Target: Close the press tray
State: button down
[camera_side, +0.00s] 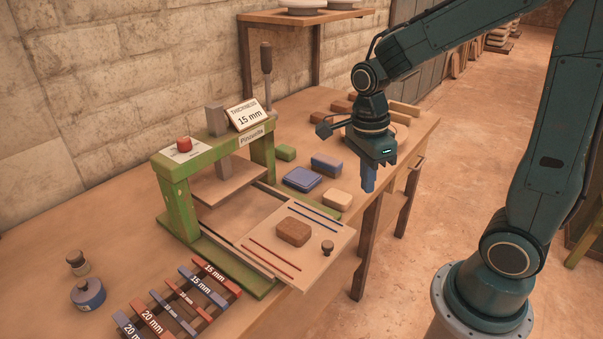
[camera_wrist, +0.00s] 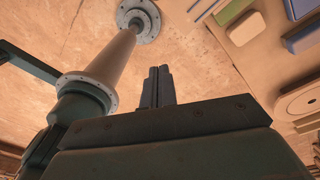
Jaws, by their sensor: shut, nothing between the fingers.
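The press tray (camera_side: 318,263) is pulled out toward the front right of the green press (camera_side: 178,205) in the side view. A brown block (camera_side: 293,231) lies on the tray between a pair of blue rods and a pair of red rods. A dark round knob (camera_side: 327,247) stands near the tray's outer edge. The press plate (camera_side: 228,181) hangs above the space behind the tray. My gripper (camera_side: 368,188) is shut and empty, pointing down, apart from the tray and up to its right. Its shut fingers also show in the wrist view (camera_wrist: 158,86).
Blue, tan and green blocks lie beside the press, including a blue block (camera_side: 326,165) and a tan block (camera_side: 337,200). A wooden shelf (camera_side: 290,17) stands behind.

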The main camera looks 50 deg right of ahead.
aim_at(355, 232)
notch_tip(355, 232, down, 8)
jog(key=w+d+m+g, duration=0.1)
jog(key=d+m+g, duration=0.1)
jog(key=m, duration=0.9)
jog(key=shift+w+g, duration=0.15)
jog(key=shift+g, duration=0.25)
jog(key=shift+f, duration=0.1)
jog(key=shift+w+f, duration=0.2)
jog(key=shift+f, duration=2.15)
jog(key=shift+w+f, duration=0.15)
jog(key=shift+f, duration=2.15)
jog(key=shift+w, duration=0.1)
